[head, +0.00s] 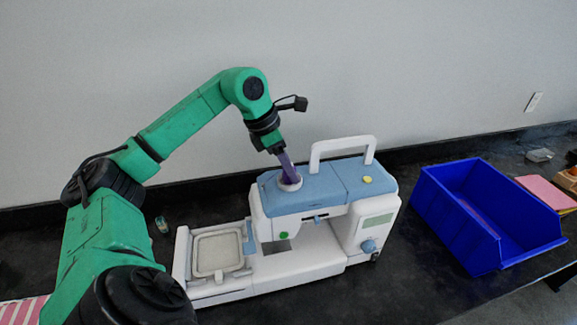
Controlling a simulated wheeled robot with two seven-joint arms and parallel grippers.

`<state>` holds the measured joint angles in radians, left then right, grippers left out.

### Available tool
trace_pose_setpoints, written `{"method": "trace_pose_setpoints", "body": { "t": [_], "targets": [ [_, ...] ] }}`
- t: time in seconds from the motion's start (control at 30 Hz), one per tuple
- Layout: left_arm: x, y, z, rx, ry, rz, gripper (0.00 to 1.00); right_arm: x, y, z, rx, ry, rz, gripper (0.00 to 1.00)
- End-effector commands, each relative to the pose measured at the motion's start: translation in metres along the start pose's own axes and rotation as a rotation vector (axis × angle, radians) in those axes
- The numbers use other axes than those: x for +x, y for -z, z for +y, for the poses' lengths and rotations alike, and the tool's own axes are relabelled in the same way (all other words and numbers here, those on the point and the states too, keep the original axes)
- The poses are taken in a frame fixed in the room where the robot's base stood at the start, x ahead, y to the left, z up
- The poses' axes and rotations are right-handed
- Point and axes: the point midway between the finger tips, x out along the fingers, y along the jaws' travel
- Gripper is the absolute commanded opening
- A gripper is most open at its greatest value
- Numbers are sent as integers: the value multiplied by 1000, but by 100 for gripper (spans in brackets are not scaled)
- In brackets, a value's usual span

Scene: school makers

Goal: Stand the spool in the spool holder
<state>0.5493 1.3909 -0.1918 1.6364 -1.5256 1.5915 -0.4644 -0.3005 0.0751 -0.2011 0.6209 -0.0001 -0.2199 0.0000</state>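The purple spool (288,168) is at the tip of my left gripper (278,150), above the left part of the sewing machine (322,187). The spool leans a little. Its lower end is at the white round spool holder (289,184) on the machine's blue top. From this view I cannot tell whether the lower end is fully seated in the ring. My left gripper points down from above and appears shut on the spool's upper end; the fingers are small here. My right gripper is not in view.
The machine's white carry handle (343,146) stands up to the right of the spool. A blue open bin (487,217) is at the right on the dark table. A small jar (162,225) stands left of the machine. Pink and wooden items lie at the far right. The wall is behind.

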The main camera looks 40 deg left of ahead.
Motion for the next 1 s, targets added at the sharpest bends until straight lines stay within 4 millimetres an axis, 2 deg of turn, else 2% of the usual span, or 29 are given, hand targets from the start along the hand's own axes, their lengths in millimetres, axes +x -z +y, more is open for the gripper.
{"method": "trace_pose_setpoints", "body": {
  "t": [0.3, 0.43, 0.47, 0.57, 0.8, 0.9, 1.0],
  "targets": [
    [-1, 0, 0, 0, 0, 0, 69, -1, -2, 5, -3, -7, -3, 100],
    [-10, -4, 0, 0, -1, -1, 69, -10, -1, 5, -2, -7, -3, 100],
    [-12, -3, 0, 0, -2, -1, 69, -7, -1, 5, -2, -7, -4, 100],
    [-29, -3, 1, 0, -3, -3, 69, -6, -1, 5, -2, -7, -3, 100],
    [-98, -5, 0, 0, -3, -4, 69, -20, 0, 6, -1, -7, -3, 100],
    [-117, -4, 0, 0, -2, -3, 69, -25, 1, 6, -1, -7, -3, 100],
    [-125, -3, 0, 0, 0, -1, 69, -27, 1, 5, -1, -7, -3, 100]
  ]
}}
